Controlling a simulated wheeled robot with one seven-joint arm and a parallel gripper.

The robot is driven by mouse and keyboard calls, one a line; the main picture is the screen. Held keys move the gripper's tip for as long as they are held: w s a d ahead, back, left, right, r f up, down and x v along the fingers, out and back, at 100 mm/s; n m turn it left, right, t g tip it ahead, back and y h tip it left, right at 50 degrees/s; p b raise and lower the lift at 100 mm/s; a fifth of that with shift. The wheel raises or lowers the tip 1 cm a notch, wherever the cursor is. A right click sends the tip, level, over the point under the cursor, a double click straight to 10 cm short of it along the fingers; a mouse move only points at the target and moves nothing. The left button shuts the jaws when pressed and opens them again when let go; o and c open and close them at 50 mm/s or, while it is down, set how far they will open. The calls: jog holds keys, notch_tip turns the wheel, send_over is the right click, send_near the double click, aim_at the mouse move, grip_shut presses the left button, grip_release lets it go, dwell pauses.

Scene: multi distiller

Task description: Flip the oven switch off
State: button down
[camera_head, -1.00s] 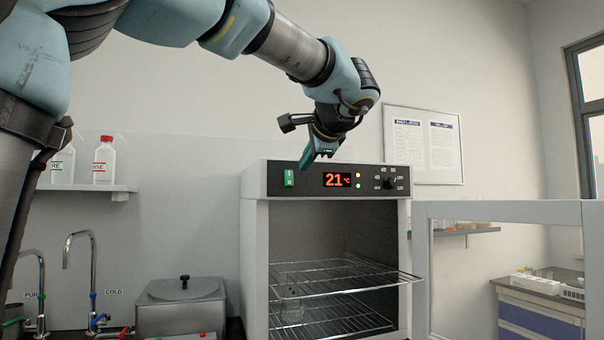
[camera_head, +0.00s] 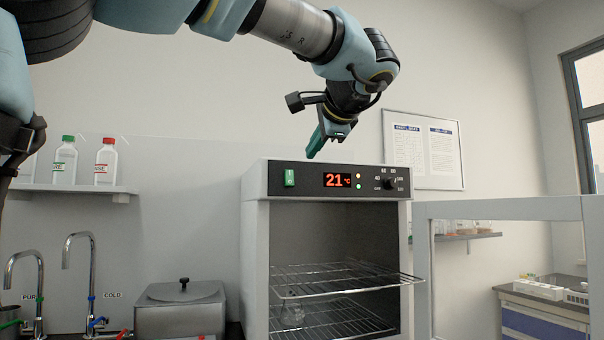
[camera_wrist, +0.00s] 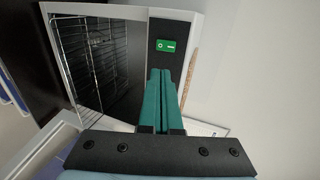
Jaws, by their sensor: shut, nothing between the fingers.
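The oven (camera_head: 255,262) stands in the middle of the head view with its front open. Its green rocker switch (camera_head: 289,178) is at the left of the dark control panel, left of the red display (camera_head: 337,180) reading 21 °C. The switch also shows in the wrist view (camera_wrist: 166,46), just beyond the fingertips. My gripper (camera_head: 314,154) is shut and empty, its teal fingers pressed together. In the head view it is above and right of the switch, near the oven's top edge, apart from the switch. The wrist view also shows the shut fingers (camera_wrist: 161,74).
The oven door (camera_head: 505,211) stands open to the right. A glass flask (camera_head: 291,312) sits inside, below the upper wire rack (camera_head: 340,278). A black knob (camera_head: 389,184) is at the panel's right. A steel bath (camera_head: 180,312) and taps stand left. A framed notice hangs behind.

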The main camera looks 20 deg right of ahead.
jog(key=f+b, duration=0.1)
jog(key=b, duration=0.1)
jog(key=f+t+b, duration=0.1)
jog(key=b, duration=0.1)
jog(key=s+a+f+t+b, duration=0.1)
jog(key=f+b, duration=0.1)
jog(key=shift+w, duration=0.1)
jog(key=p, duration=0.3)
send_near(287, 187)
jog(key=x, duration=0.5)
jog(key=shift+w, duration=0.15)
jog(key=shift+f, duration=0.1)
